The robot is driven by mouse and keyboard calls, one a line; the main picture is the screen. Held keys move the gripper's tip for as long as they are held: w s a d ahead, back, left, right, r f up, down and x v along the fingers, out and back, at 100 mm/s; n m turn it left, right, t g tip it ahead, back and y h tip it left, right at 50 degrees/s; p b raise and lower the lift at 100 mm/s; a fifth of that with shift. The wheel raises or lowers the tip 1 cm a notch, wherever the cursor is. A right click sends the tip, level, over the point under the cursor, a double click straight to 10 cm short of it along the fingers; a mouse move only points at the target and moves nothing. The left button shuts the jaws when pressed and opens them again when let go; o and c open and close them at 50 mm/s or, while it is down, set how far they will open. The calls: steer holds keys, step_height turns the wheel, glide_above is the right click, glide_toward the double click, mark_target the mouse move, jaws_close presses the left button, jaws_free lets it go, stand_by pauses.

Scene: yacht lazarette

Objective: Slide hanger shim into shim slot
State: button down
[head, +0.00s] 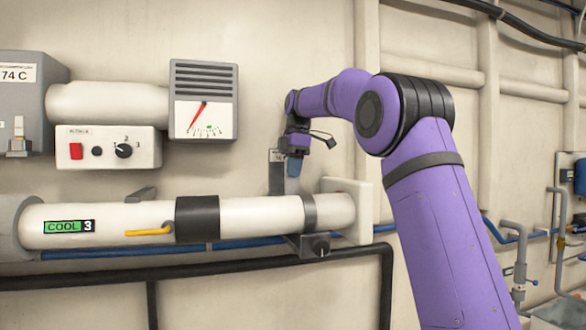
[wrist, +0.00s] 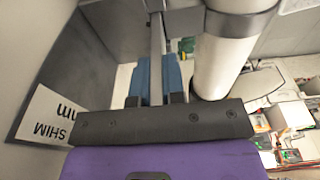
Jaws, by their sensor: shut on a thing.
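My gripper (head: 294,167) is above the white pipe, close to the wall, with its blue fingers pointing down. In the wrist view the fingers (wrist: 157,80) are shut on a thin grey strip, which I take for the hanger shim (wrist: 156,38). The shim runs away from the fingers beside the pipe, toward a grey block (wrist: 113,22). I cannot make out the shim slot or tell whether the shim's far end touches anything. A grey plate (head: 276,180) behind the gripper bears a white label, partly reading "SHIM" in the wrist view (wrist: 50,118).
The white pipe (head: 262,215) has a grey strap (head: 310,212) and, below it, a bracket with a dark knob (head: 319,245). A gauge box (head: 204,80) and a switch box (head: 108,147) are on the wall at left. A black pipe (head: 200,268) runs below.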

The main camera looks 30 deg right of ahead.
mark_target(293, 185)
steer(key=shift+f, duration=2.4)
stand_by(0.4)
steer(key=c, duration=1.1)
jaws_free()
steer(key=shift+r, duration=0.1)
steer(key=r, duration=0.3)
steer(key=d+r, duration=0.1)
steer(key=r, duration=0.6)
steer(key=shift+s+d+r, duration=0.15)
steer(key=shift+r, duration=0.1)
